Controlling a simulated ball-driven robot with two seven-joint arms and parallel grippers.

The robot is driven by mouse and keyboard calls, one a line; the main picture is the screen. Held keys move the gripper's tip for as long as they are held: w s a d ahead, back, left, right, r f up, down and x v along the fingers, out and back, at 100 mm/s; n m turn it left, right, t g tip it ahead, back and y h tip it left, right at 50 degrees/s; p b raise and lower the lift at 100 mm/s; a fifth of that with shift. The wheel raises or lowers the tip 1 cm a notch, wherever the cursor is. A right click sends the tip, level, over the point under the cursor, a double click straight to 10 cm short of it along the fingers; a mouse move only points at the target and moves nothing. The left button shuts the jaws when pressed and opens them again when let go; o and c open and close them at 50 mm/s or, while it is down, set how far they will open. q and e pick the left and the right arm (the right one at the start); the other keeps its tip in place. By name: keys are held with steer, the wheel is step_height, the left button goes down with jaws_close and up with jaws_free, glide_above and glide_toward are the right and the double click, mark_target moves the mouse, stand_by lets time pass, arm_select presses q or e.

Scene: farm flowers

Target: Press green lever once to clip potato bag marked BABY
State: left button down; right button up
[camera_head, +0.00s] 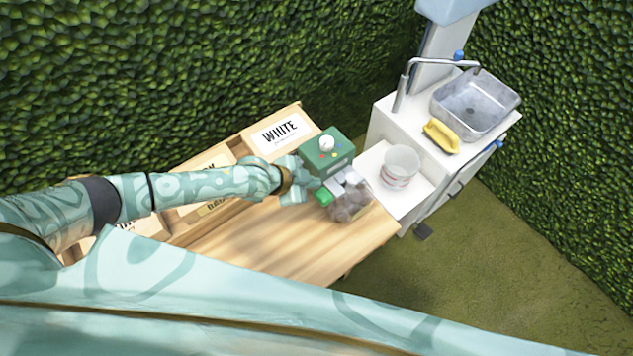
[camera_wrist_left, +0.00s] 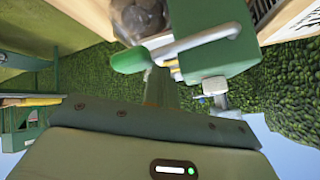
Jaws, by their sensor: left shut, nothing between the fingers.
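The green clipping machine (camera_head: 322,148) stands at the right end of the wooden table, with a white knob and coloured buttons on top. Its green lever (camera_head: 323,196) sticks out at the front left; in the left wrist view the lever (camera_wrist_left: 130,60) shows as a rounded green end. A clear bag of potatoes (camera_head: 350,203) sits beside the lever; in the wrist view the bag (camera_wrist_left: 138,17) is cut by the top edge. No marking on it is readable. My left gripper (camera_head: 294,183) is shut and empty, just left of the lever; contact cannot be told. My right gripper is out of view.
A wooden crate with a WHITE label (camera_head: 279,134) and others, partly hidden by my arm, line the table's back. The bare tabletop (camera_head: 270,240) is free in front. A white cart (camera_head: 393,116) with metal basin (camera_head: 474,104), yellow object (camera_head: 441,136) and clear tub (camera_head: 400,165) stands right.

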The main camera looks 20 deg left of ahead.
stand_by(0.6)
arm_select(q)
steer(key=shift+w+a+r+p, duration=0.1)
steer(key=shift+a+r+p, duration=0.05)
steer(key=shift+r+p, duration=0.5)
steer(key=shift+w+a+r+p, duration=0.1)
steer(key=shift+r+p, duration=0.3)
steer(key=shift+r, duration=0.35)
steer(key=r+p, duration=0.2)
steer(key=r, duration=0.1)
steer(key=a+r+p, duration=0.1)
steer(key=r, duration=0.1)
steer(key=shift+w+p, duration=0.3)
steer(key=shift+w, duration=0.05)
steer(key=shift+f, duration=0.1)
